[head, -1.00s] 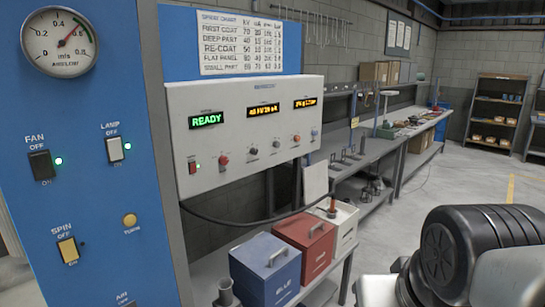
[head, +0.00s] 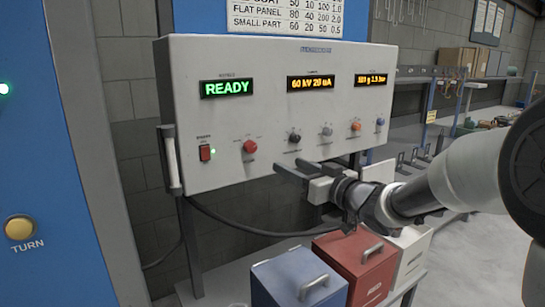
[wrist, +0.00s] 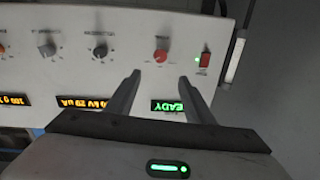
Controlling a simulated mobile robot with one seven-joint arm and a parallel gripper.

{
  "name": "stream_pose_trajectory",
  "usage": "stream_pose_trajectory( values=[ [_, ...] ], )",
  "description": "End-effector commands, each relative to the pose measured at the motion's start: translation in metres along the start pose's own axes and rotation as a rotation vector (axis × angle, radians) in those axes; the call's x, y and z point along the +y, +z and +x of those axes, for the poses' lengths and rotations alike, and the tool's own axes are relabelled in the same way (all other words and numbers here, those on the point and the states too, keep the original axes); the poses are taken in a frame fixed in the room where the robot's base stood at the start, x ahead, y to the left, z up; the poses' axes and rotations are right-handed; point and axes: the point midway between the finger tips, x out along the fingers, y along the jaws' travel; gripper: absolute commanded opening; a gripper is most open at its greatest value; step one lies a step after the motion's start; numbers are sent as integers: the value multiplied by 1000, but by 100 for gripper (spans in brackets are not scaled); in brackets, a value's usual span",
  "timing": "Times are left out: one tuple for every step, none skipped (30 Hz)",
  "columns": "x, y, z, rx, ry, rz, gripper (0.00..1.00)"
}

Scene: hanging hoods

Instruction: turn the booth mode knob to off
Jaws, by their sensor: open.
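A pale control panel (head: 270,115) carries a row of knobs under its displays. The red knob (head: 249,146) is leftmost, beside a red switch (head: 205,153) with a green light; the small lettering around the knob is unreadable. My gripper (head: 290,166) is open and empty in front of the panel, below and right of the red knob in the head view. In the upside-down wrist view, the red knob (wrist: 161,57) shows just beyond the gap between my two fingertips (wrist: 160,76). I cannot tell how far off it is, but nothing is held.
A black knob (head: 295,137) and several others continue to the right. A white handle (head: 170,160) is on the panel's left side. Blue (head: 300,280), red (head: 352,263) and white boxes stand below. A black cable hangs under the panel.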

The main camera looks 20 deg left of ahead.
Motion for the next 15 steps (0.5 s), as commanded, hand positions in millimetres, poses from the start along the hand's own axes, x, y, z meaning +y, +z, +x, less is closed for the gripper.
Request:
stream_pose_trajectory(
  values=[
    [-1,0,6,2,-5,1,48],
    [-1,-1,10,2,-4,1,48],
    [-1,0,16,1,-3,1,48],
    [-1,0,22,1,-3,1,48],
    [-2,0,27,2,-3,2,48],
    [-1,0,36,1,-2,2,48],
    [-1,0,42,1,-3,2,48],
    [-1,0,49,1,-3,2,48],
    [-1,0,58,1,-2,1,48],
    [-1,0,65,1,-2,1,48],
    [-1,0,71,0,-1,1,48],
    [-1,0,80,1,-1,1,48],
    [-1,0,87,1,-1,1,48],
    [0,0,93,0,0,1,48],
    [-1,0,102,1,-1,1,48]
  ],
)
